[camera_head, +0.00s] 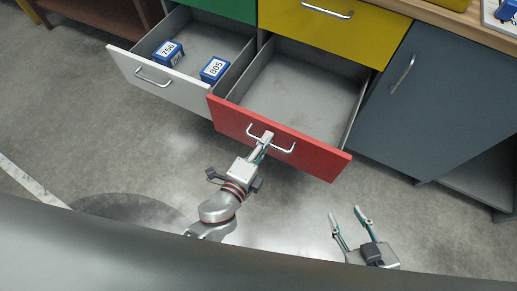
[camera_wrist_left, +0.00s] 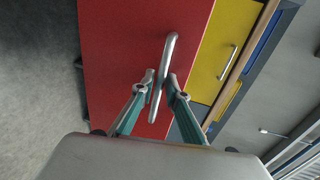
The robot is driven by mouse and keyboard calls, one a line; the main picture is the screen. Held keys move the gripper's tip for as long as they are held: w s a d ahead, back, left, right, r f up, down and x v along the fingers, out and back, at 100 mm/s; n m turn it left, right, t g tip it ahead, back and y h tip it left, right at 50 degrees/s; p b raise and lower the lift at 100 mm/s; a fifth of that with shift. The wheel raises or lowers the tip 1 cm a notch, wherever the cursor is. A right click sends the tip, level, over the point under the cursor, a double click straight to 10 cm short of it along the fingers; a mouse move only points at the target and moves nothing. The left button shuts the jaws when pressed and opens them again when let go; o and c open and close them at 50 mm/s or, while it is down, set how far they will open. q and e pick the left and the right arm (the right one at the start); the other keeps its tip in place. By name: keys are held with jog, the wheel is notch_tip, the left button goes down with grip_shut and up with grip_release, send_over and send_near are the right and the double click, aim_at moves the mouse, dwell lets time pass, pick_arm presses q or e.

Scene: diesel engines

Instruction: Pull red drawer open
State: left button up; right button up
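The red drawer (camera_head: 300,154) stands pulled out of the cabinet, and its inside is empty. Its silver bar handle (camera_head: 286,149) is on the red front. My left gripper (camera_head: 264,141) is at the handle. In the left wrist view the fingers of the left gripper (camera_wrist_left: 159,86) lie on both sides of the handle (camera_wrist_left: 164,70), close to it, with the red front (camera_wrist_left: 120,55) behind. Whether both fingers press on the bar is hard to tell. My right gripper (camera_head: 348,220) is open and empty, low at the right, away from the drawer.
A white drawer (camera_head: 185,91) beside it at the left is also open and holds two blue boxes (camera_head: 214,70) with number labels. The yellow drawer (camera_head: 335,28) above and the grey-blue door (camera_head: 405,100) at the right are shut. The floor in front is clear.

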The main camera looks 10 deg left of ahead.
pick_arm(q)
jog(key=v, duration=1.1)
jog(key=shift+s, duration=0.35)
jog(key=shift+a+r, duration=0.1)
